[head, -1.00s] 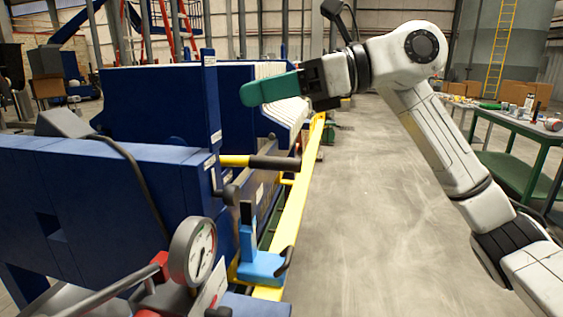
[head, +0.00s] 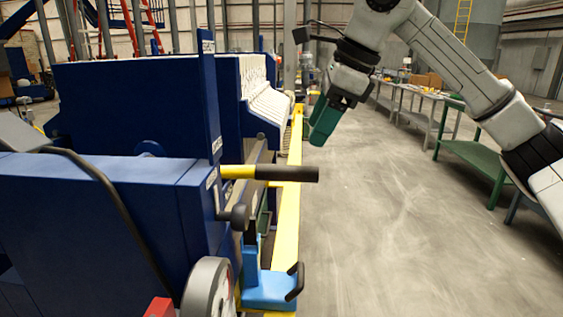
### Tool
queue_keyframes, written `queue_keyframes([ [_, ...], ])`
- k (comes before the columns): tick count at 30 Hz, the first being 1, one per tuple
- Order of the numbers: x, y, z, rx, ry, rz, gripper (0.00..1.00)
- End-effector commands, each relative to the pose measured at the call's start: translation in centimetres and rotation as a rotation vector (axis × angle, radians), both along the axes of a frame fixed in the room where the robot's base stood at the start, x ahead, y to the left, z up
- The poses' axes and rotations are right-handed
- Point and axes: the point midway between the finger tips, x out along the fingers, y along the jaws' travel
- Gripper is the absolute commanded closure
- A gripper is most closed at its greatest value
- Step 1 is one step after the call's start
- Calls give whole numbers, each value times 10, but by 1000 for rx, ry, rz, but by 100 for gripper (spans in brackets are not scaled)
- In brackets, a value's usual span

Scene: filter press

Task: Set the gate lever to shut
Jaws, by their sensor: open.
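A yellow lever with a black grip (head: 285,173) sticks out level to the right from the blue press frame (head: 110,200). It looks like the gate lever, but no label on it can be read. A short black knobbed handle (head: 236,215) sits just below it on the press. My gripper (head: 322,125), with green fingers pointing down, hangs above and to the right of the black grip, apart from it. Its jaws are open with nothing seen between them; the gap is hard to see from this side.
A yellow rail (head: 287,225) runs along the press's right side. A blue block with a black handle (head: 270,290) and a round gauge (head: 208,290) are in the near foreground. A green table (head: 475,150) stands at right. The grey floor (head: 390,240) between is clear.

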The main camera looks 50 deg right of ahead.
Motion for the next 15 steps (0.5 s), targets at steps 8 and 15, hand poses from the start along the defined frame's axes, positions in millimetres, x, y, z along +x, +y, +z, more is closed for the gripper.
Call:
queue_keyframes([
  [8,16,4,-37,4,2,2,39],
  [15,33,9,-74,4,1,3,39],
])
